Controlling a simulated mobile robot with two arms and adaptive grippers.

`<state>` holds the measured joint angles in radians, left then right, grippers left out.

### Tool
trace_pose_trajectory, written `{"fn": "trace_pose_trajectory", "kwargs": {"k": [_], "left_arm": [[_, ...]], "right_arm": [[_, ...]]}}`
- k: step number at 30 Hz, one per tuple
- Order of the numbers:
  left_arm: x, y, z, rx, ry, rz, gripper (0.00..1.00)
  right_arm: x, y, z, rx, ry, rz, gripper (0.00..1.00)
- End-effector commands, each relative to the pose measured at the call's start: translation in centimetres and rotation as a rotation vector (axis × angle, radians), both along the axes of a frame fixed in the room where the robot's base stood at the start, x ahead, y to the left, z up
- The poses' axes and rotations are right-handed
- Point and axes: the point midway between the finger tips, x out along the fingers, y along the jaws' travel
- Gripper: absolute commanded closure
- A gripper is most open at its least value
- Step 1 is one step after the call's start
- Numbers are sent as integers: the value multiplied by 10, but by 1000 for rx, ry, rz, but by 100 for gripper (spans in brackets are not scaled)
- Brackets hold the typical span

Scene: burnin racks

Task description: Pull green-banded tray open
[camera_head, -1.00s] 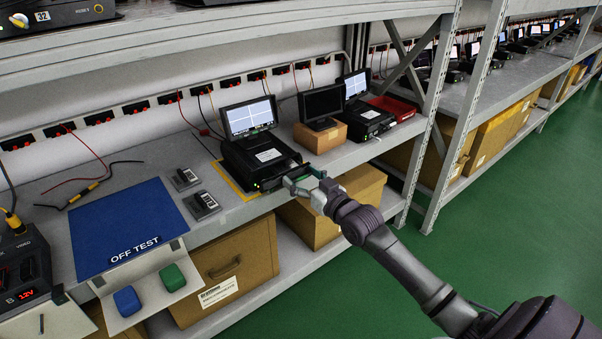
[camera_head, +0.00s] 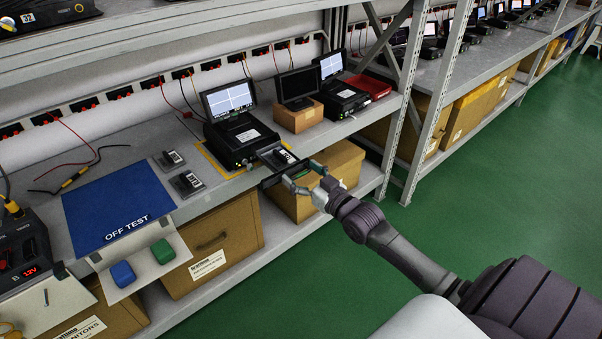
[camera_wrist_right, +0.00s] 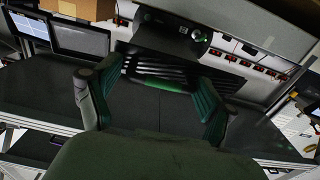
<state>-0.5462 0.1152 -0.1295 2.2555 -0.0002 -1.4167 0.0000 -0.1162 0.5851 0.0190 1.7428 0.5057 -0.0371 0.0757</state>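The green-banded tray (camera_head: 270,152) is pulled out from the front of a black unit (camera_head: 237,137) with a lit screen and sticks out past the shelf edge. A dark item with a pale label lies in it. My right gripper (camera_head: 303,178) is at the tray's front. In the right wrist view, its two green-padded fingers (camera_wrist_right: 158,92) stand wide apart, one at each side of the tray front, which shows a green band (camera_wrist_right: 160,82). They look closed onto it, though the contact is partly hidden. My left gripper is not in view.
A blue OFF TEST mat (camera_head: 120,205) and two small dark modules (camera_head: 186,183) lie left of the unit. A cardboard box with a dark screen (camera_head: 298,117) and another unit (camera_head: 343,98) stand to its right. Cardboard boxes (camera_head: 212,240) fill the lower shelf. The green floor is clear.

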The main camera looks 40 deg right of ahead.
Motion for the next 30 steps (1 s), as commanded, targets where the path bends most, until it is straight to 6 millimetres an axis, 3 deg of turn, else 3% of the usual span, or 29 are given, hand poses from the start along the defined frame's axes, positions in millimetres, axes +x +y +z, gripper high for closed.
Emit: {"fn": "trace_pose_trajectory", "kwargs": {"k": [9, 13, 24, 30], "left_arm": [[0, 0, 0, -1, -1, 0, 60], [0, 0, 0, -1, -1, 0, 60], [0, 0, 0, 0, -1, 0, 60], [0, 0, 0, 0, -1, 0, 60]], "right_arm": [[-1, 1, 0, 1, 1, 2, 13], [-10, 0, -2, 2, 3, 2, 13], [-83, -6, -2, 1, 5, 1, 13], [-111, -8, -2, 2, 4, 0, 13]]}}
